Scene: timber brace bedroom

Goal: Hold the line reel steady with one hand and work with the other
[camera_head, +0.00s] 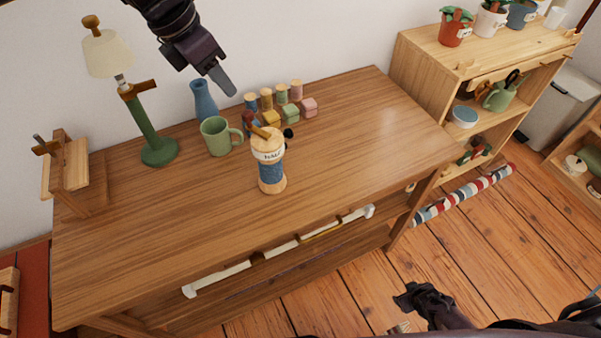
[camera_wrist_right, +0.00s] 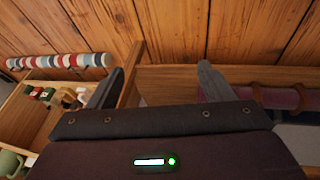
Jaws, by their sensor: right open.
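The line reel (camera_head: 270,172) stands upright on the wooden table (camera_head: 370,130) in the head view. It has blue line around its middle, a pale labelled upper part and a small wooden crank on top. My left gripper (camera_head: 222,80) hangs above the back of the table, up and to the left of the reel and apart from it. Its fingers overlap in this view, so its opening is unclear. My right gripper (camera_wrist_right: 160,78) is open and empty in the right wrist view, fingers wide apart. In the head view it is low at the right, over the floor, away from the table.
Behind the reel stand a green mug (camera_head: 216,137), a blue vase (camera_head: 203,101) and several small coloured blocks and spools. A green lamp (camera_head: 158,150) is at the left. A shelf (camera_head: 440,60) is at the right. The table's front and right are clear.

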